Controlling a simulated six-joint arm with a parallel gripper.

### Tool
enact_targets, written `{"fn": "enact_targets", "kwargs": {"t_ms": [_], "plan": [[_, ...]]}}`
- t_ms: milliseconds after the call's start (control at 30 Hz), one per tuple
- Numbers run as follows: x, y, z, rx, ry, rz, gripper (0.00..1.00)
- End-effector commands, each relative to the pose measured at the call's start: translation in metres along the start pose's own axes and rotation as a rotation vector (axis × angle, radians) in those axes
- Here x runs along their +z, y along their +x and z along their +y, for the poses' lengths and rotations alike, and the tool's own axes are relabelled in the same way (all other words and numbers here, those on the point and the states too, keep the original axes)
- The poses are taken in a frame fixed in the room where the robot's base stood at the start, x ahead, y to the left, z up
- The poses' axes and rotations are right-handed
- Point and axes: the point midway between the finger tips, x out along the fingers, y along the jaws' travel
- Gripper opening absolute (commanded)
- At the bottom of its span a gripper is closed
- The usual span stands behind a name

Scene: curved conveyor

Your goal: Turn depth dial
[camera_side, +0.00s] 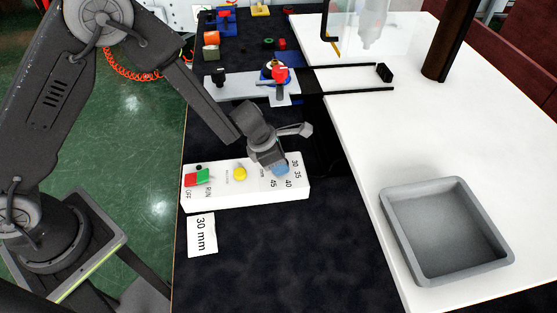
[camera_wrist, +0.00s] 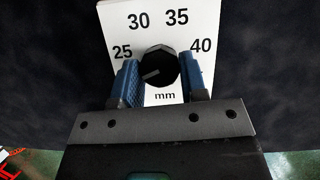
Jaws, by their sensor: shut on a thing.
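The depth dial (camera_wrist: 160,64) is a black knob on a white panel, with the numbers 25, 30, 35 and 40 around it in the wrist view. A light pointer line on it points to the lower left, below the 25. My gripper (camera_wrist: 163,80) has its two blue fingers on either side of the dial, shut on it. In the side view my gripper (camera_side: 280,168) reaches down to the right end of the white control box (camera_side: 220,194) and hides the dial. A white card (camera_side: 202,235) reading "30 mm" lies in front of the box.
The box also carries a red-green switch (camera_side: 197,177) and a yellow button (camera_side: 240,173). Behind it is a grey plate with a red and blue fixture (camera_side: 278,74). A grey tray (camera_side: 398,236) sits on the white surface at right.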

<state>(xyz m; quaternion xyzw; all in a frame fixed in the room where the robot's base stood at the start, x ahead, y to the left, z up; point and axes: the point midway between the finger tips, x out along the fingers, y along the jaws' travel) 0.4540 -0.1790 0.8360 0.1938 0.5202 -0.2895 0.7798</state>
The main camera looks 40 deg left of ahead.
Motion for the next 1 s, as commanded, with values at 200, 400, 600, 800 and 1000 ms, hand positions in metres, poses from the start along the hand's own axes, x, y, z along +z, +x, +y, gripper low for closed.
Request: {"fn": "enact_targets", "kwargs": {"t_ms": [200, 400, 600, 800, 1000], "plan": [[-0.0001, -0.0002, 0.0027, -0.03, 0.074, 0.0, 0.16], [0.0004, -0.0002, 0.0036, -0.084, 0.204, 0.0, 0.16], [0.0005, 0.0001, 0.0041, -0.136, 0.329, 0.0, 0.16], [0.0006, 0.0003, 0.0047, -0.172, 0.417, 0.001, 0.16], [0.0008, 0.0003, 0.0044, -0.191, 0.463, 0.001, 0.16]]}}
